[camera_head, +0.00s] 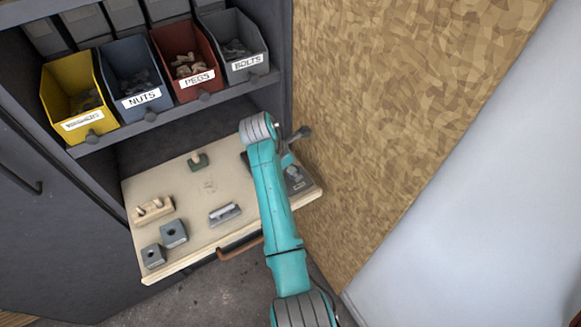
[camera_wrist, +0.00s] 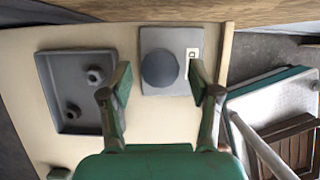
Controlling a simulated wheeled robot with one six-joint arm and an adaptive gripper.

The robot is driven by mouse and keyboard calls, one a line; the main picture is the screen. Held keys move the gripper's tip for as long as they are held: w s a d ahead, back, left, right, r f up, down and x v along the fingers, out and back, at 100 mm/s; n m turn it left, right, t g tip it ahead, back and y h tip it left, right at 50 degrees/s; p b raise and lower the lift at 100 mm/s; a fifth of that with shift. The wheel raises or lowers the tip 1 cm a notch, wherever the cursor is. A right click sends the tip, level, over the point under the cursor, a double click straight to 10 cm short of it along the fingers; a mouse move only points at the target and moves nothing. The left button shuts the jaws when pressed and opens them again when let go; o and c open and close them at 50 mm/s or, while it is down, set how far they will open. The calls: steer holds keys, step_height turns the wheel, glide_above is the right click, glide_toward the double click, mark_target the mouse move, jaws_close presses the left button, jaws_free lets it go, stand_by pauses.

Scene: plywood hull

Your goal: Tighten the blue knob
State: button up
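The blue knob (camera_wrist: 160,69) is a dark blue-grey round cap on a light grey square plate (camera_wrist: 184,55) with a small white label beside it. My gripper (camera_wrist: 160,79) is open, with one green-padded finger on each side of the knob in the wrist view. A gap shows between the knob and each finger; how far the fingertips are above the plate I cannot tell. In the head view my gripper (camera_head: 289,161) is small and partly behind my arm, over the right end of the pale board. The knob cannot be made out clearly there.
Labelled bins stand above; a chipboard wall (camera_head: 390,110) rises close on the right.

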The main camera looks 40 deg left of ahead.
steer(key=c, duration=0.9)
steer(key=shift+o, duration=0.2)
steer(key=shift+m, duration=0.3)
steer(key=m+h, duration=0.1)
steer(key=m, duration=0.1)
steer(key=shift+a+m+g, duration=0.15)
steer(key=shift+m+g, duration=0.15)
steer(key=shift+g, duration=0.1)
steer(key=m, duration=0.1)
steer(key=m+h, duration=0.1)
steer(key=m, duration=0.1)
steer(key=m+g, duration=0.1)
steer(key=shift+w+a+m, duration=0.1)
steer(key=shift+w+m, duration=0.15)
steer(key=shift+m, duration=0.05)
steer(key=m+g+h, duration=0.1)
steer(key=m, duration=0.2)
steer(key=shift+w+m+g, duration=0.1)
steer(key=shift+m+g, duration=0.2)
steer(key=shift+w+m+g, duration=0.1)
steer(key=shift+m+g, duration=0.5)
steer(key=shift+m, duration=1.4)
